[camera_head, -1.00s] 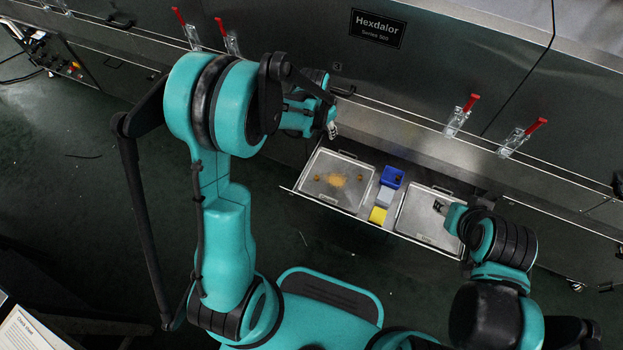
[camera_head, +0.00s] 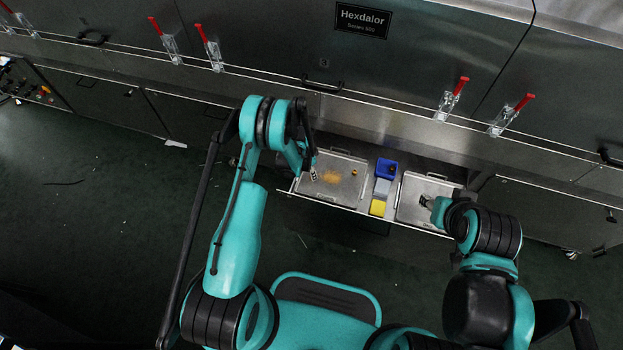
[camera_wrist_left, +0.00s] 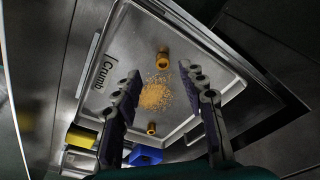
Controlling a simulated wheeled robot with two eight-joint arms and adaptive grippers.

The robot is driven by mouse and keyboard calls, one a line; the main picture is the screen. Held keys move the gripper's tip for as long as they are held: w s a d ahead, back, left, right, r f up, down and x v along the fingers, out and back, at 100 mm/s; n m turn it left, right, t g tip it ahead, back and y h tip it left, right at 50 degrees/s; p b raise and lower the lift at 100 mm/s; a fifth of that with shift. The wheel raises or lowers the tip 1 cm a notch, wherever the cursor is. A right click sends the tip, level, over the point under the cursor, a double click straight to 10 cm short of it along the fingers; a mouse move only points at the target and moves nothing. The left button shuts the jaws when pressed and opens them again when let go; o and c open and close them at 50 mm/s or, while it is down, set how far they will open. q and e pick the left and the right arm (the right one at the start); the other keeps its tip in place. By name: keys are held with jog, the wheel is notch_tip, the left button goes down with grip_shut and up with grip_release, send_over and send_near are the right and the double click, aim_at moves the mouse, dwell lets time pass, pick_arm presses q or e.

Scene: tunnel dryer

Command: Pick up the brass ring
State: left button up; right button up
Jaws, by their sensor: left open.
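Two small brass pieces lie on the left metal tray, which carries a "Crumb" label, beside a patch of orange crumbs. In the left wrist view, one brass piece (camera_wrist_left: 162,60) looks like a short tube and lies beyond the crumbs. The other brass piece (camera_wrist_left: 151,128) is nearer the bins and shows in the head view (camera_head: 354,172). I cannot tell for sure which is the ring. My left gripper (camera_wrist_left: 160,76) is open and empty above the tray, its fingers either side of the crumbs. My right gripper (camera_head: 425,201) is over the right tray; its jaws are too small to read.
The left tray (camera_head: 334,196) and right tray (camera_head: 408,212) sit in a pulled-out drawer. Blue (camera_head: 387,167), grey (camera_head: 382,187) and yellow (camera_head: 377,207) bins stand between them. The dryer wall with red-handled clamps rises behind. Raised tray rims and the drawer edge surround the pieces.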

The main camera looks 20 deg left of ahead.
pick_arm(q)
jog(key=f, duration=0.1)
jog(key=f+b, duration=0.1)
jog(key=f, duration=0.1)
jog(key=f+b, duration=0.1)
jog(key=shift+w+d+f, duration=0.15)
jog(key=shift+w+f, duration=0.15)
jog(key=shift+w, duration=0.1)
jog(key=shift+r, duration=0.1)
grip_shut()
jog(key=shift+r, duration=0.1)
